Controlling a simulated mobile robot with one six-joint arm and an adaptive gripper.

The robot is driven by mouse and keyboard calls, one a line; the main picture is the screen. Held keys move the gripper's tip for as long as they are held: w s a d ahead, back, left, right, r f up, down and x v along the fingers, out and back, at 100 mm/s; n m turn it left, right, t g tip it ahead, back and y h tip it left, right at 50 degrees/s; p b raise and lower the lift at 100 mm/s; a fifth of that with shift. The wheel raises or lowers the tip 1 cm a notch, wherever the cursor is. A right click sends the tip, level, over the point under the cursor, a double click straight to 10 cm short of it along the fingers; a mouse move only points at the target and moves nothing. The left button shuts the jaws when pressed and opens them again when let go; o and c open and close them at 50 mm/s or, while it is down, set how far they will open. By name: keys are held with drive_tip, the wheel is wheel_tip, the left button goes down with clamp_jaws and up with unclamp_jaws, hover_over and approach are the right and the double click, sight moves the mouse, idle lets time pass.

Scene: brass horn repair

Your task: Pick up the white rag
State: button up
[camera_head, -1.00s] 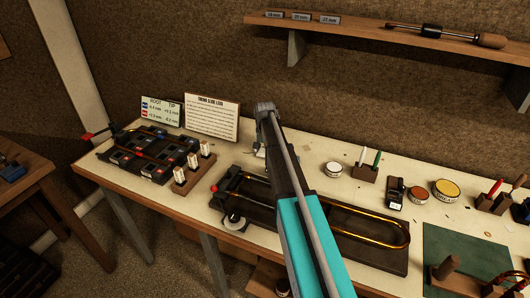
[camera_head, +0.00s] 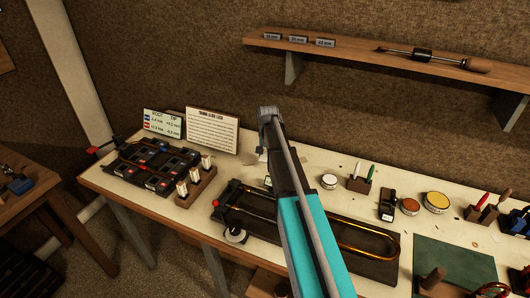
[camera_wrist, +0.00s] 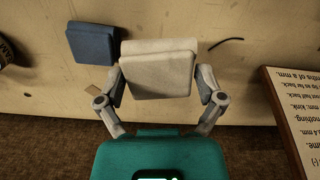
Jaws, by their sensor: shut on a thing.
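The white rag (camera_wrist: 158,70) is a pale folded pad in the wrist view. My gripper (camera_wrist: 160,88) is shut on it, with one finger at its left edge and one at its right edge. In the head view my arm reaches over the bench, and a small pale bit of the rag (camera_head: 262,157) shows beside my arm; the gripper's fingers are hidden there.
A blue folded cloth (camera_wrist: 92,43) lies left of the rag in the wrist view. A framed text card (camera_head: 211,130) stands to the left. A rack with a brass slide (camera_head: 345,232) lies below my arm. A shelf (camera_head: 370,58) runs along the wall.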

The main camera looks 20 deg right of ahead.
drive_tip(key=s+r+p, duration=0.5)
drive_tip(key=s, duration=0.5)
drive_tip(key=shift+s+d+r, duration=0.25)
drive_tip(key=shift+d+r, duration=0.15)
drive_tip(key=shift+d, duration=0.05)
drive_tip(key=shift+o, duration=1.1)
drive_tip(key=c, duration=0.3)
